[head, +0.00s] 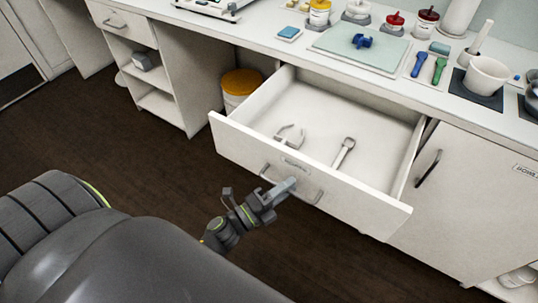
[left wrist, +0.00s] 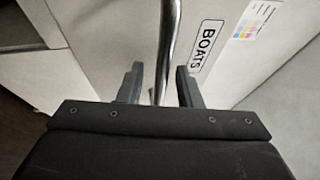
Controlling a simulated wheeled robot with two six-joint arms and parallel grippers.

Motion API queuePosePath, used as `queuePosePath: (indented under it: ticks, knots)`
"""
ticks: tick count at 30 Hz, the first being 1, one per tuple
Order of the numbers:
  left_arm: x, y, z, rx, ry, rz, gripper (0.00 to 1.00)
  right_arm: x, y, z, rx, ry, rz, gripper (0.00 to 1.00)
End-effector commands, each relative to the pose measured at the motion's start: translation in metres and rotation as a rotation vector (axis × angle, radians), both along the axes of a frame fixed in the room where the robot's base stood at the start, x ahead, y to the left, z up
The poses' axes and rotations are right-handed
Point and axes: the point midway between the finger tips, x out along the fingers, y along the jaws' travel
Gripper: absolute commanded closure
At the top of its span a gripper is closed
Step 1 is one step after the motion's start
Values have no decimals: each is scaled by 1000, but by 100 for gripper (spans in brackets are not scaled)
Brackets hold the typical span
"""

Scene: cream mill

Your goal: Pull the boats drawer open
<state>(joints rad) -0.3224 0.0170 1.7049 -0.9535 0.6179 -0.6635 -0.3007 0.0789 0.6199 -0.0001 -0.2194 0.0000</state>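The boats drawer (head: 240,141) stands pulled well out from the counter in the head view, its inside showing. Its front has a curved metal bar handle (head: 312,197) below a small label; the left wrist view shows the label "BOATS" (left wrist: 202,50) beside the handle bar (left wrist: 168,45). My left gripper (head: 287,187) is at the middle of the handle. In the left wrist view its fingers (left wrist: 161,86) are apart, one on each side of the bar, with gaps visible. My right gripper is not in view.
Two metal tools, one forked (head: 290,136) and one ring-ended (head: 344,152), lie in the drawer. A cupboard door (head: 455,190) is at its right. A yellow-lidded tub (head: 241,83) stands under the counter at its left. Dark floor (head: 120,155) is clear at left.

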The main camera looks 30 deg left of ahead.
Motion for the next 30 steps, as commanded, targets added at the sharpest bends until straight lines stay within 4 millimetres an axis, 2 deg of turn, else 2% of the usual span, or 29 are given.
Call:
queuePosePath:
  ticks: [5,8,20,24,30]
  knots:
    - [-3,2,-1,1,0,0,68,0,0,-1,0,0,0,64]
    - [-14,7,-5,3,2,1,68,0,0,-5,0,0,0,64]
    - [-97,45,-24,4,5,-1,68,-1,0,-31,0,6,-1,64]
    - [-124,57,-28,2,5,-1,68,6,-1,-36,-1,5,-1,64]
    - [-149,69,-30,1,2,-1,68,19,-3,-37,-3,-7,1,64]
